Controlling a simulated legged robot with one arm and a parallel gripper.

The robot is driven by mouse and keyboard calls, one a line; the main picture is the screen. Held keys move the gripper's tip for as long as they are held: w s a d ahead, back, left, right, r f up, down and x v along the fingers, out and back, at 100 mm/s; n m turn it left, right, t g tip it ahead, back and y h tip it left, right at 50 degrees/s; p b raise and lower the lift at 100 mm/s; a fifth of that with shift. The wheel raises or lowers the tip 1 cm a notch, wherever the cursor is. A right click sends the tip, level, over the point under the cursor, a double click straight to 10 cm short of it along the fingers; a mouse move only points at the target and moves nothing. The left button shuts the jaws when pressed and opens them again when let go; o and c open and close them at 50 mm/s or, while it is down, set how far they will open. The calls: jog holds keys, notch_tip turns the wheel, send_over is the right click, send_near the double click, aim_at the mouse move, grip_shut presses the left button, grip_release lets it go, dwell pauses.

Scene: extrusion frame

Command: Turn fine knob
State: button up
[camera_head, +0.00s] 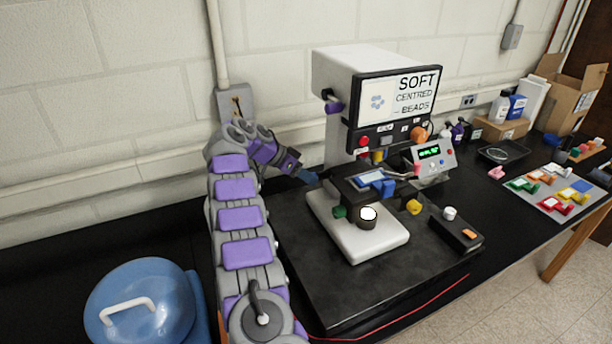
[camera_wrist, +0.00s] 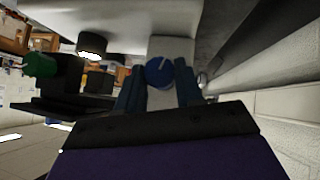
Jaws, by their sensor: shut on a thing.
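In the wrist view a round blue knob (camera_wrist: 160,72) with a white pointer line sits on a pale upright column (camera_wrist: 172,48). My gripper's two blue fingers (camera_wrist: 159,86) stand on either side of the knob and are shut on it. In the head view my gripper (camera_head: 307,176) is at the left side of the instrument, by the column below the white head housing (camera_head: 335,75). The knob is hidden from the head view. The instrument has a white base (camera_head: 375,243), a green knob (camera_head: 340,212) and a yellow knob (camera_head: 413,206).
A screen (camera_head: 398,95) reads "SOFT CENTRED BEADS". A small control box (camera_head: 432,155) with a green display stands right of the instrument, and a black box (camera_head: 456,232) sits at the black slab's right edge. A blue lidded container (camera_head: 140,300) stands at front left. A red cable crosses the front.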

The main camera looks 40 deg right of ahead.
jog(key=o, duration=1)
jog(key=shift+w, duration=0.15)
jog(key=shift+r, duration=0.1)
jog(key=p+v, duration=1.7)
jog(key=p, duration=0.1)
jog(key=shift+w+a+p, duration=0.1)
jog(key=shift+a+p, duration=0.1)
jog(key=shift+p, duration=0.1)
dwell(1.0)
